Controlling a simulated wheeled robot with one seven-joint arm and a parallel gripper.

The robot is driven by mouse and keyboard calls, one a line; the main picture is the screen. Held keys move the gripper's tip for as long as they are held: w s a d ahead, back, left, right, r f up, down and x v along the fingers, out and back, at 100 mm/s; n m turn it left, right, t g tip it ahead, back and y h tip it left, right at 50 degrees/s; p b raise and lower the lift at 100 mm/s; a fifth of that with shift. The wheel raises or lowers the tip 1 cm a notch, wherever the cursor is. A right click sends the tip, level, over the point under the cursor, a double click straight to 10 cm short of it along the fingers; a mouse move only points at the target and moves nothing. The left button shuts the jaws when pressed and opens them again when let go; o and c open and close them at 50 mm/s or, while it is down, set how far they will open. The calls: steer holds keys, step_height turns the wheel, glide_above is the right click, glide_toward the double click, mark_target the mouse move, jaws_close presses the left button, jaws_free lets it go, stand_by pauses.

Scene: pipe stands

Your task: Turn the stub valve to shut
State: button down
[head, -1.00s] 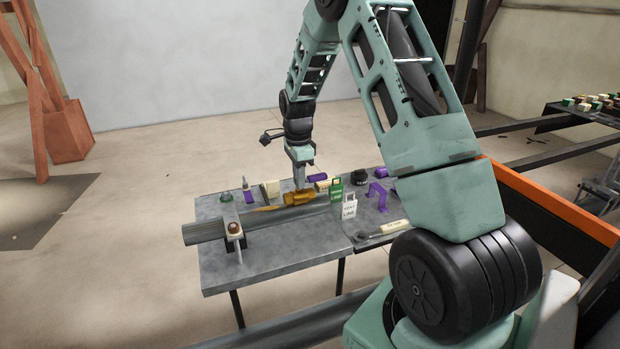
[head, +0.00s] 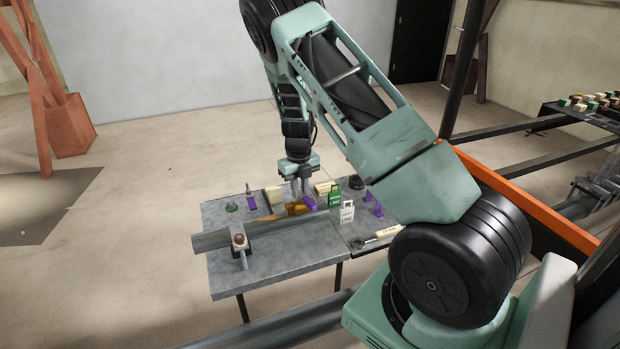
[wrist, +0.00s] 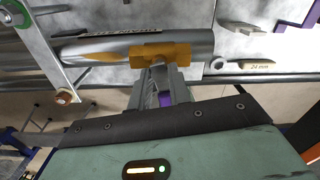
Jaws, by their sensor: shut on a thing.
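The stub valve (head: 294,209) is an orange-yellow body on the grey pipe (head: 215,240). It also shows in the wrist view (wrist: 172,51), wrapped over the pipe. My gripper (head: 302,194) points down over it, and its fingers close around the valve's stub. A purple piece (head: 309,203) sits at the fingertips, and purple shows between the fingers in the wrist view (wrist: 165,98). I cannot tell whether it is the valve's handle. The fingers hide part of the stub.
Purple brackets and a cream-handled tool (head: 385,232) lie nearby on the grey table (head: 285,265).

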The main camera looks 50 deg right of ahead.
mark_target(300, 193)
steer(key=shift+r+m+p, duration=0.35)
steer(key=shift+m+p, duration=0.2)
steer(key=shift+m, duration=0.25)
steer(key=c, duration=1.4)
jaws_free()
steer(key=shift+f+b, duration=0.4)
steer(key=shift+b, duration=0.1)
steer(key=shift+c, duration=0.2)
step_height(300, 193, up, 6)
steer(key=p, duration=0.5)
steer(key=shift+r+p, duration=0.15)
steer(key=shift+p, duration=0.15)
step_height(300, 193, up, 17)
steer(key=b, duration=0.5)
steer(key=shift+b, duration=0.4)
